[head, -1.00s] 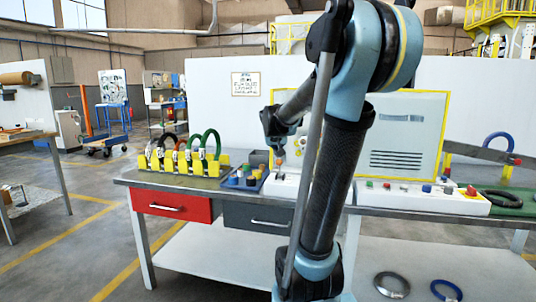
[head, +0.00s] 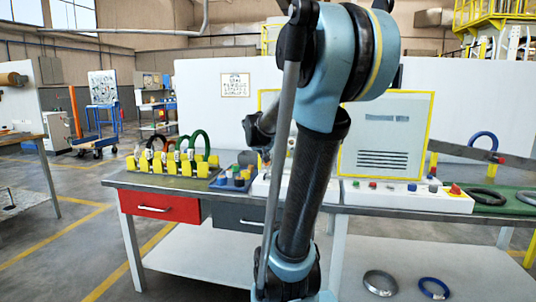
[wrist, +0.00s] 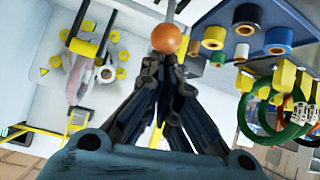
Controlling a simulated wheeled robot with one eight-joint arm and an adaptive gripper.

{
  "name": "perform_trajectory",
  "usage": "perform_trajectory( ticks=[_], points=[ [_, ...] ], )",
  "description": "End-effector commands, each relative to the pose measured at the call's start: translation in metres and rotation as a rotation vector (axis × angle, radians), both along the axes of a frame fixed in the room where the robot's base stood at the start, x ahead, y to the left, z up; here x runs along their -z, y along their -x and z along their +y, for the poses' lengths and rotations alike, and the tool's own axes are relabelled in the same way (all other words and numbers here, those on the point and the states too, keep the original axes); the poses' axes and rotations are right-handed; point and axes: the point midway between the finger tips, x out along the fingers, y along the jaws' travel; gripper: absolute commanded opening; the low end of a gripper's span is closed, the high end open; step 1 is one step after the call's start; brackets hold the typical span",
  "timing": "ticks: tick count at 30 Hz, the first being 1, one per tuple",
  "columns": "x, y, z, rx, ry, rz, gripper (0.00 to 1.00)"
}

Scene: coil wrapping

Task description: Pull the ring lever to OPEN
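A round orange knob (wrist: 167,38) stands at the tips of my gripper in the wrist view, with a short grey stalk behind it. My gripper (wrist: 163,62) points at it, its two dark fingers drawn together to a gap narrower than the knob. The knob looks whole and not straddled by the fingers; whether the tips touch it I cannot tell. A machine part with yellow rollers (wrist: 95,60) lies left of the knob. In the head view my gripper (head: 264,153) is low over the white machine base (head: 262,187), partly hidden by my arm. No OPEN marking is readable.
A blue tray of coloured spools (head: 232,182) sits just left of the machine base. A yellow rack with green and black rings (head: 178,160) stands further left. A yellow-framed panel (head: 388,135) and a button box (head: 407,196) are to the right.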

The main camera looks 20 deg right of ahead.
Motion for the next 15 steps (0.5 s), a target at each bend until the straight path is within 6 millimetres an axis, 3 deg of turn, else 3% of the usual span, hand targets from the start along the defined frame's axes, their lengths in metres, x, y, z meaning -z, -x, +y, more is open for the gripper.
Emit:
perform_trajectory(
  ticks=[5,15],
  points=[
    [-0.001,-0.001,-0.001,0.001,-0.002,0.003,0.00],
    [-0.026,-0.021,-0.005,-0.002,-0.001,0.001,0.00]
  ],
)
